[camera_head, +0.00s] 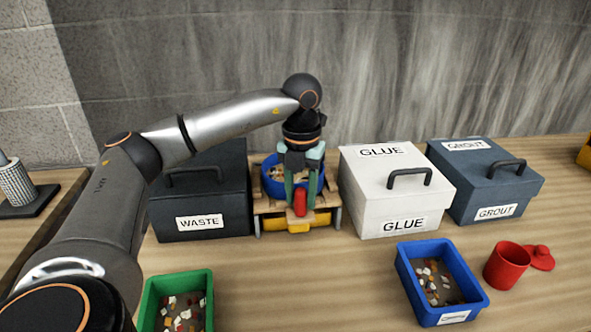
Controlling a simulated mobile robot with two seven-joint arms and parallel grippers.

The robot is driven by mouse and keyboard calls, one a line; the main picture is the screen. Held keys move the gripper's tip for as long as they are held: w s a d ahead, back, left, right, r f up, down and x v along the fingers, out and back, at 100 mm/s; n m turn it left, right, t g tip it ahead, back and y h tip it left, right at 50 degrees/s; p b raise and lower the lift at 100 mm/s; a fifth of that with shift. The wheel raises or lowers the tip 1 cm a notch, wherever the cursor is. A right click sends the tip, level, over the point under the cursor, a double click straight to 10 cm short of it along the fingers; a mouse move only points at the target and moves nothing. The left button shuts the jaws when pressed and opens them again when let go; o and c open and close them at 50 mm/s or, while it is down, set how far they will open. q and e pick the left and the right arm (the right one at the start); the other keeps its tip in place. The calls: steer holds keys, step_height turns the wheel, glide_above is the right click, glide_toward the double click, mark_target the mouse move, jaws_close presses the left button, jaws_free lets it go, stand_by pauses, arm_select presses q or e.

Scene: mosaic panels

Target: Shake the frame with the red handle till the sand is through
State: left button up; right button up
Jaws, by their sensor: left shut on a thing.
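The wooden frame (325,217) stands on the table between the waste box and the white glue box. A round blue sieve (270,178) with light bits in it sits on top of the frame. The red handle (300,203) points toward me at the front. My left gripper (300,196) reaches down from above and is shut on the red handle. Its fingers and wrist hide part of the sieve. A yellow tray (298,227) shows under the frame. Whether sand lies in it cannot be told. My right gripper is not in view.
A dark waste box (185,205) stands close left of the frame, a white glue box (385,200) close right. A grout box (490,185) is farther right. Green (150,300) and blue (402,262) bins and a red cup (503,268) stand in front. The middle front table is clear.

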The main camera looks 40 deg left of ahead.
arm_select(q)
steer(key=shift+s+d, duration=0.15)
steer(key=shift+d, duration=0.05)
steer(key=shift+w+a+r+p, duration=0.1)
steer(key=shift+w+a+p, duration=0.4)
steer(key=shift+w+a, duration=0.5)
steer(key=shift+a, duration=0.2)
steer(key=shift+s+d, duration=1)
steer(key=shift+d, duration=0.2)
